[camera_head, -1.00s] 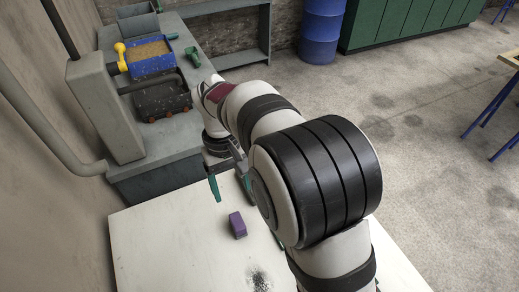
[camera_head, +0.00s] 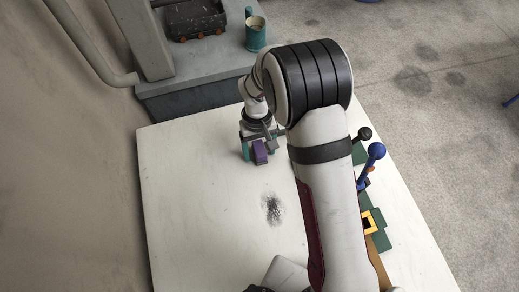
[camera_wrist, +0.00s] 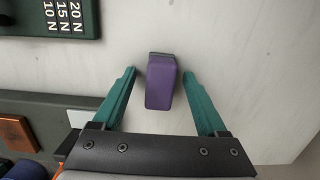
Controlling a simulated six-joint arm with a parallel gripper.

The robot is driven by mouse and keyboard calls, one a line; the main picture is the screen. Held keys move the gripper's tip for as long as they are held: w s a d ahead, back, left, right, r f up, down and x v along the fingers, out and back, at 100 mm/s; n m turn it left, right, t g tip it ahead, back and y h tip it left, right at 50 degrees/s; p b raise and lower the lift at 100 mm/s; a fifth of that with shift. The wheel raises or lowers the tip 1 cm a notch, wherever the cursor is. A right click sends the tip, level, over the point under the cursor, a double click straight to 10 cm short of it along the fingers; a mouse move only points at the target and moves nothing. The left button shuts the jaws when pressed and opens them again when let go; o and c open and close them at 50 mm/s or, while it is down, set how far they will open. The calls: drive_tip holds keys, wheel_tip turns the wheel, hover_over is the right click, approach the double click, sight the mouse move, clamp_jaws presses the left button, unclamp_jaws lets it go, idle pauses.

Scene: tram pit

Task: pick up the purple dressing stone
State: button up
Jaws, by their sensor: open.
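The purple dressing stone (camera_head: 260,152) is a small block on the white tabletop, with a grey strip along its far end in the wrist view (camera_wrist: 161,84). My gripper (camera_wrist: 160,75) is open, with one teal finger on each side of the stone. Gaps show between the stone and both fingers, so neither seems to touch it. In the head view my gripper (camera_head: 259,150) is over the stone, and my arm hides part of that area.
A dark spotted patch (camera_head: 272,208) marks the white table (camera_head: 190,200). Right of my arm are a blue-knobbed lever (camera_head: 376,151) and a green piece with a yellow part (camera_head: 372,222). A teal mug (camera_head: 255,32) stands on the grey bench. The table's left side is clear.

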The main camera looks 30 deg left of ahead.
sight(264, 150)
clamp_jaws()
drive_tip(key=shift+r, duration=0.15)
drive_tip(key=shift+r, duration=0.25)
drive_tip(key=r, duration=0.2)
drive_tip(key=d+r, duration=0.1)
drive_tip(key=r, duration=0.1)
drive_tip(key=shift+w, duration=0.2)
drive_tip(key=w+d+r, duration=0.2)
drive_tip(key=d+r, duration=0.4)
drive_tip(key=d, duration=0.4)
drive_tip(key=shift+w+d+r, duration=0.15)
drive_tip(key=shift+d, duration=0.05)
